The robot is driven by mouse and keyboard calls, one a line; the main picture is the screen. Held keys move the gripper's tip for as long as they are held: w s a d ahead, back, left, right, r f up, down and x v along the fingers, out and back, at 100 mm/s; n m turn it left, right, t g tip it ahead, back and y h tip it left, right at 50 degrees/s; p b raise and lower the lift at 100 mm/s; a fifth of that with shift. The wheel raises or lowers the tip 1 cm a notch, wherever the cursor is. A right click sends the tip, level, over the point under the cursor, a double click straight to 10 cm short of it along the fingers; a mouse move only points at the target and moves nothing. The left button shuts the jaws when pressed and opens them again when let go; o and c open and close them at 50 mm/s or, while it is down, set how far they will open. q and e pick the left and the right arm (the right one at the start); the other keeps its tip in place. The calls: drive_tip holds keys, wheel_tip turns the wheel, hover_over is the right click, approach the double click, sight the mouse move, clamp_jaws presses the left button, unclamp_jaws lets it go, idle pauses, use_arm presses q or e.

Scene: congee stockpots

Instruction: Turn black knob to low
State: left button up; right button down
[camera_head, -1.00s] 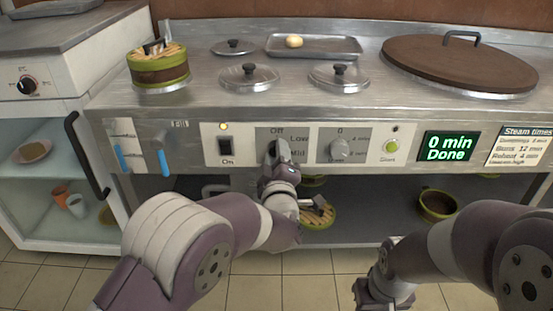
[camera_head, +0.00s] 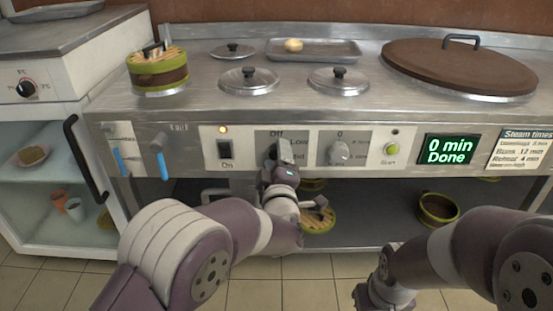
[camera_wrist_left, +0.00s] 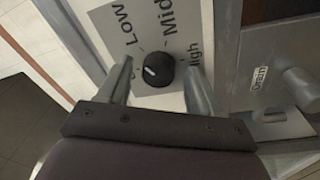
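The black knob (camera_wrist_left: 158,70) is round, with a pale pointer mark, on a grey plate lettered Low, Mid and High. In the wrist view its mark sits toward the partly covered label at the left, not toward Low. My left gripper (camera_wrist_left: 160,75) is open, with one finger on each side of the knob and gaps to it visible. In the head view my left gripper (camera_head: 283,152) is at the panel below the Off label and largely hides the knob. My right gripper (camera_head: 382,292) is low at the right, away from the panel; its fingers are unclear.
The display (camera_head: 448,148) reads 0 min Done. The drain valve (camera_wrist_left: 298,82) is at the wrist view's right.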

use_arm(q)
drive_tip(key=shift+r, duration=0.1)
drive_tip(key=s+f+p, duration=0.1)
drive_tip(key=s+p, duration=0.4)
drive_tip(key=s, duration=0.7)
drive_tip(key=shift+s+d, duration=0.3)
drive_tip(key=shift+f, duration=0.1)
